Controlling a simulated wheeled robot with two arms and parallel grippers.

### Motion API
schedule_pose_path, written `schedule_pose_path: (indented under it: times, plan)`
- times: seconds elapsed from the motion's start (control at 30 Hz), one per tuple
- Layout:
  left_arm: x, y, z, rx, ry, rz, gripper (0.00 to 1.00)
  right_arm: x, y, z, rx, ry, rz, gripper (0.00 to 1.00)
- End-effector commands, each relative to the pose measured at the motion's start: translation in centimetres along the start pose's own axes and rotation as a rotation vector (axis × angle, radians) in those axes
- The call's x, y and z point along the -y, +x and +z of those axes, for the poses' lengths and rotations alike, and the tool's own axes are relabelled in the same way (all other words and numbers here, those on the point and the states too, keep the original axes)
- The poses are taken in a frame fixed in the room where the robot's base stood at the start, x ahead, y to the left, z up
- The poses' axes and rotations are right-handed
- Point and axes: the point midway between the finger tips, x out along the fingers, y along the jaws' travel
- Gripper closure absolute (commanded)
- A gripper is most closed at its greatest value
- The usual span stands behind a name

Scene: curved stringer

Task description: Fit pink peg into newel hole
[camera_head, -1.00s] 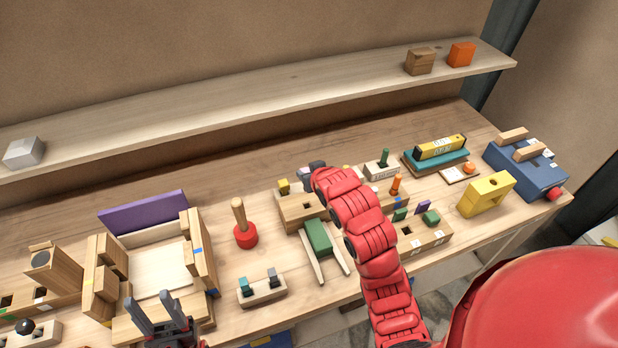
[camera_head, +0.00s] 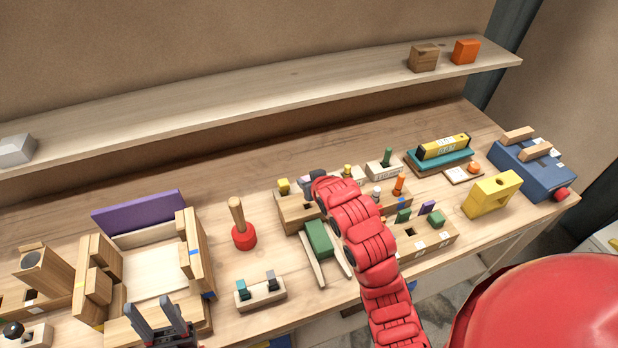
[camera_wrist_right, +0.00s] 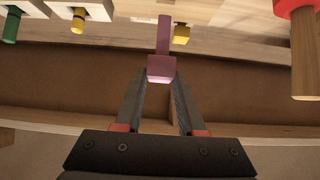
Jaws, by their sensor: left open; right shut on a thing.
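The pink peg (camera_wrist_right: 162,68) is between the fingers of my right gripper (camera_wrist_right: 161,86), with its thin shank pointing away from the gripper in the right wrist view. In the head view my right gripper (camera_head: 309,186) is over the back of a wooden block (camera_head: 290,212) with a yellow peg (camera_head: 283,186). The red arm hides part of that block. A wooden block with a round dark hole (camera_head: 45,266) stands at the far left; I cannot tell which piece is the newel. My left gripper (camera_head: 157,322) is open and empty at the front of a wooden frame.
A peg block (camera_head: 425,243) lies to the right, with a yellow block (camera_head: 492,195) beyond. A shelf (camera_head: 250,94) runs behind the bench.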

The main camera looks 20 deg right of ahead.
Motion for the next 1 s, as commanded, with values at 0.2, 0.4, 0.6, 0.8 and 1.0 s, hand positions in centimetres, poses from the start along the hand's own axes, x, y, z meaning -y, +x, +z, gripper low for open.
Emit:
schedule_pose_path:
  times: [0.2,0.4,0.6,0.8,1.0]
  plan:
    - [-0.06,-1.11,0.18,0.0,0.0,0.0,0.5,0.0,1.07,1.46,0.002,0.0,0.001,1.0]
    - [-0.06,-1.09,0.18,0.0,0.0,0.0,0.5,0.0,1.11,1.48,0.0,-0.001,0.001,1.0]
    - [-0.05,-1.08,0.19,0.0,0.0,0.0,0.5,0.0,1.11,1.46,0.0,-0.001,0.001,1.0]
    - [-0.06,-1.14,0.19,0.0,0.0,0.0,0.5,0.0,1.12,1.47,0.0,-0.001,0.0,1.0]
    - [-0.08,-1.56,0.26,0.0,0.0,0.0,0.5,0.0,1.16,1.49,-0.002,-0.001,0.001,1.0]
